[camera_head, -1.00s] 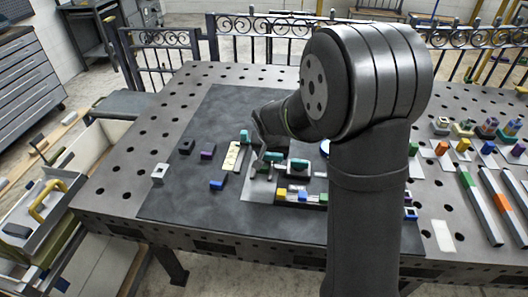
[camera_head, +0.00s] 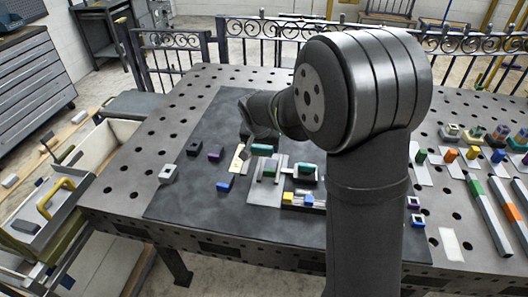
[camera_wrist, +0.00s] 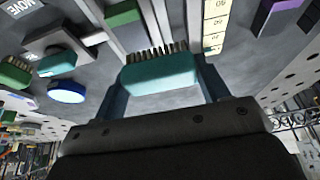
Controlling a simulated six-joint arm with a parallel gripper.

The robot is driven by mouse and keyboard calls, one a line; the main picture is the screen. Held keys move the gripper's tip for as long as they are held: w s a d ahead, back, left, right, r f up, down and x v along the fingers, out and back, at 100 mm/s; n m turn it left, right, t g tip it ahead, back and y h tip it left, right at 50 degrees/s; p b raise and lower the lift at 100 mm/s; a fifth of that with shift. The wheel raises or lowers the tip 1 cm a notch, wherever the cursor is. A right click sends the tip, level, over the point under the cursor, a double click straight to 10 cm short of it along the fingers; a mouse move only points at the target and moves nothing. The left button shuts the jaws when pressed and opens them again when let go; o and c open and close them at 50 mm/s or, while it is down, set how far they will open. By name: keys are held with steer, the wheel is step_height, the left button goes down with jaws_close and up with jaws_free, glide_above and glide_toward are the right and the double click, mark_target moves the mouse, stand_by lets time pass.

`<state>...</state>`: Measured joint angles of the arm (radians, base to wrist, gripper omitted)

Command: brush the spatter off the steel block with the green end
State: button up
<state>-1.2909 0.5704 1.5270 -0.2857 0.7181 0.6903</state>
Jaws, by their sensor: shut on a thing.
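My gripper (camera_wrist: 160,88) is shut on a teal brush (camera_wrist: 160,72), whose dark bristles face away from the wrist. In the head view the brush (camera_head: 262,149) is beyond and slightly left of a small green-ended piece (camera_head: 270,167) between rails on a grey plate. The green end (camera_wrist: 122,14) also shows in the wrist view, ahead and left of the bristles, apart from them. Whether this is the steel block is unclear; a long steel bar with a green end (camera_head: 475,187) lies at the far right. I cannot make out spatter or the bristles' height.
A pale numbered strip (camera_wrist: 215,25) lies right of the brush, with a purple-topped block (camera_wrist: 272,16) beyond. Yellow and blue blocks (camera_head: 303,199) stand near the plate. The dark mat's front left (camera_head: 190,215) is clear.

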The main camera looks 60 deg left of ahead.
steer(key=shift+r, duration=2.35)
